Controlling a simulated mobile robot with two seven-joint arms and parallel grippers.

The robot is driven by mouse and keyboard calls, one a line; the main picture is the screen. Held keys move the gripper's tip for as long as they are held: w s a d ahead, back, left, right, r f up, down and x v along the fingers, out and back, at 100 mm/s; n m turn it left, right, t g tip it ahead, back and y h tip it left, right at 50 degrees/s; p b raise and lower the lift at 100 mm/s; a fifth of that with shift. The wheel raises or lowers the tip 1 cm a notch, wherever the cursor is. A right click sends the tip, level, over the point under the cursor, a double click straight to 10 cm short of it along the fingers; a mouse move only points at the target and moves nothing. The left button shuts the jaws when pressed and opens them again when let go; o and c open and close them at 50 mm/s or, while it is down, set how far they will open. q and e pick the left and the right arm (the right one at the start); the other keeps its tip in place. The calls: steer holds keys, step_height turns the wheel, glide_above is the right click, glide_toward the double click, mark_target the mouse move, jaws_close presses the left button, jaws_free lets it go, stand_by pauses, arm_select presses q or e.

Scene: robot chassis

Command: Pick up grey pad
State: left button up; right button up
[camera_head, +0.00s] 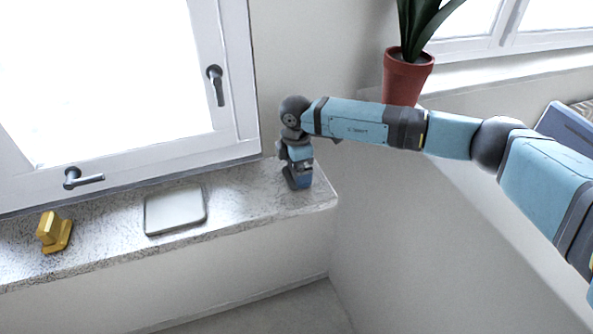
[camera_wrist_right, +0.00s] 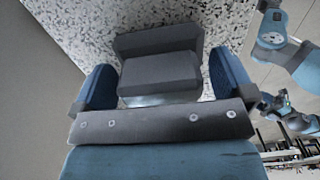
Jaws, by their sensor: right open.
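My right gripper (camera_head: 298,178) is open and points down at the right end of the stone window sill. In the right wrist view its two blue fingers (camera_wrist_right: 162,82) stand on either side of a dark grey block-shaped object (camera_wrist_right: 160,72) with a wider plate at its far side. Small gaps show between the object and both fingers. The gripper hides most or all of this object in the head view. A flat, light grey pad with rounded corners (camera_head: 175,210) lies on the sill to the left of the gripper. My left gripper is not in view.
A yellow block on a base (camera_head: 52,232) stands on the sill (camera_head: 115,238) at the far left. A window with handles (camera_head: 83,179) rises behind the sill. A plant in a red pot (camera_head: 406,78) stands behind my right arm. The sill between pad and gripper is clear.

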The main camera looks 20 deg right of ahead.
steer(key=c, duration=1)
steer(key=shift+o, duration=0.2)
steer(key=shift+r, duration=0.15)
step_height(320, 180, up, 20)
steer(key=b, duration=0.1)
